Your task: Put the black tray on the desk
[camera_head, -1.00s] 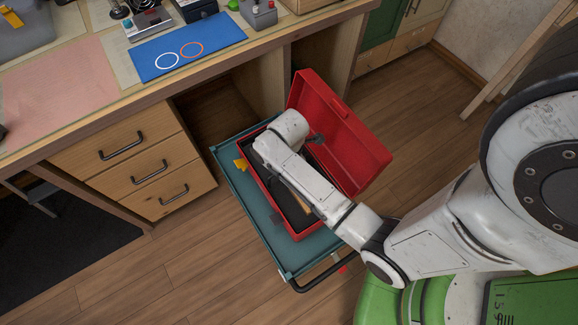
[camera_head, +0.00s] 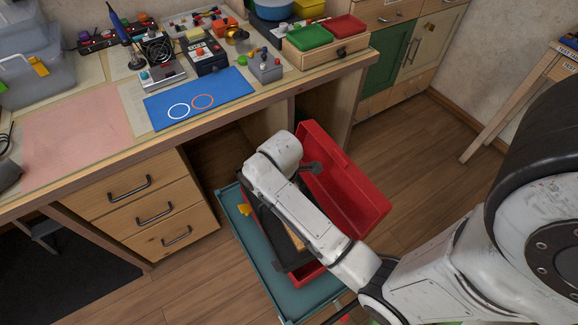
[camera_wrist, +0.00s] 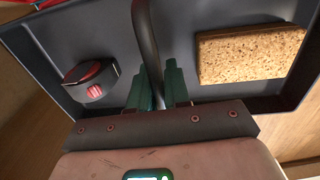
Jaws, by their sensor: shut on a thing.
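The black tray (camera_wrist: 225,25) fills much of the wrist view, and my gripper (camera_wrist: 158,80) is shut on its dark upright handle (camera_wrist: 147,35). In the tray lie a cork-like block (camera_wrist: 250,52) and a round black and red object (camera_wrist: 92,80). In the head view the tray (camera_head: 282,262) shows beside and below my arm, tilted, at the open red toolbox (camera_head: 345,185). My arm hides much of it there, as well as my fingers. The wooden desk (camera_head: 150,148) stands behind, higher than the toolbox.
The toolbox sits on a teal cart (camera_head: 240,240) with its lid open to the right. On the desk are a blue mat (camera_head: 215,88) with two rings, a pink mat (camera_head: 75,135), several devices and a wooden holder with green and red trays (camera_head: 308,38). The pink mat is clear.

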